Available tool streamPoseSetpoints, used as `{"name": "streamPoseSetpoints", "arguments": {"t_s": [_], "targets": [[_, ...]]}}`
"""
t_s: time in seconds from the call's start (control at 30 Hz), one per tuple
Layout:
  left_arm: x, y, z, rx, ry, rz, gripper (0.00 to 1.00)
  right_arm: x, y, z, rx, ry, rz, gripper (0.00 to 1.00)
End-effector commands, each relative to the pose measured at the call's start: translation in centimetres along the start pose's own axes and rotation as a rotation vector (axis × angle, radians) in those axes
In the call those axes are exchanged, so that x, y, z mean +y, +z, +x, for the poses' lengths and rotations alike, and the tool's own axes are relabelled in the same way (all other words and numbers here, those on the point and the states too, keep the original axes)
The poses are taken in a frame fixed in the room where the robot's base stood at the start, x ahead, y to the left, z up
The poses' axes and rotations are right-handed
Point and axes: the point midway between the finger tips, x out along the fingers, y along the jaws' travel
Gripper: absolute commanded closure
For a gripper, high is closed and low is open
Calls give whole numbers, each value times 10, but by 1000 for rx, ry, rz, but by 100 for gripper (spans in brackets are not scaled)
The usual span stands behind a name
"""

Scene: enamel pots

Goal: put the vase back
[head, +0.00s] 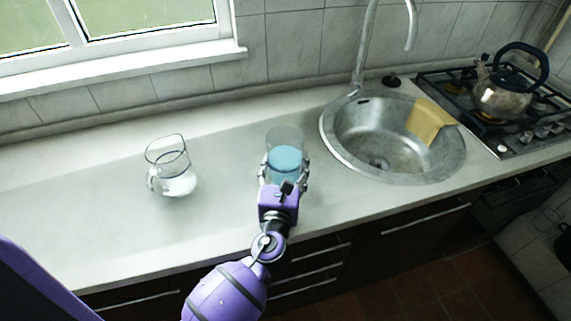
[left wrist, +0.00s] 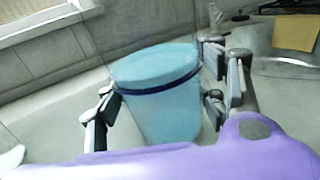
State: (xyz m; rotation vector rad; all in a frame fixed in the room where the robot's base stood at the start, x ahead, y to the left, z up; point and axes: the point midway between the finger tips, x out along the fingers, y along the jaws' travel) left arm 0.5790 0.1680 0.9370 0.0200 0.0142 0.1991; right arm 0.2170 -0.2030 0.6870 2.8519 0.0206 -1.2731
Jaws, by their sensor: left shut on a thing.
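The vase (head: 285,158) is a clear, tapered vessel that looks light blue in its lower part, with a clear upper part in the head view. In the left wrist view the vase (left wrist: 163,95) is light blue with a dark blue band near its top. My left gripper (head: 284,175) is shut on it, with a finger on each side in the left wrist view (left wrist: 165,98). The vase is roughly upright at the counter, left of the sink. I cannot tell whether its base touches the counter. My right gripper is not in view.
A glass jug (head: 171,168) with some clear liquid stands on the counter (head: 95,215) to the left. The steel sink (head: 345,145) with a yellow board (head: 428,120) is to the right. A kettle (head: 503,95) sits on the stove. The counter between jug and vase is clear.

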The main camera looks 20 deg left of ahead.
Motion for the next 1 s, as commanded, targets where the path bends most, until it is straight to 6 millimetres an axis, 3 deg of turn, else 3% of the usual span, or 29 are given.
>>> {"name": "streamPoseSetpoints", "arguments": {"t_s": [0.3, 0.33, 0.47, 0.87, 1.0], "targets": [[-1, 2, 1, -8, -1, 0, 85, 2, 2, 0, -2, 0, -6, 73], [0, -1, 0, -2, 0, 1, 33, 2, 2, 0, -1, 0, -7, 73], [0, 0, 0, -3, 0, 0, 16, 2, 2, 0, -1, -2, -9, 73], [0, 5, 0, -5, 0, -1, 16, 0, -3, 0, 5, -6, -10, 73], [0, 0, -18, 0, -1, 0, 16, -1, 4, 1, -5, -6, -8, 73]]}}
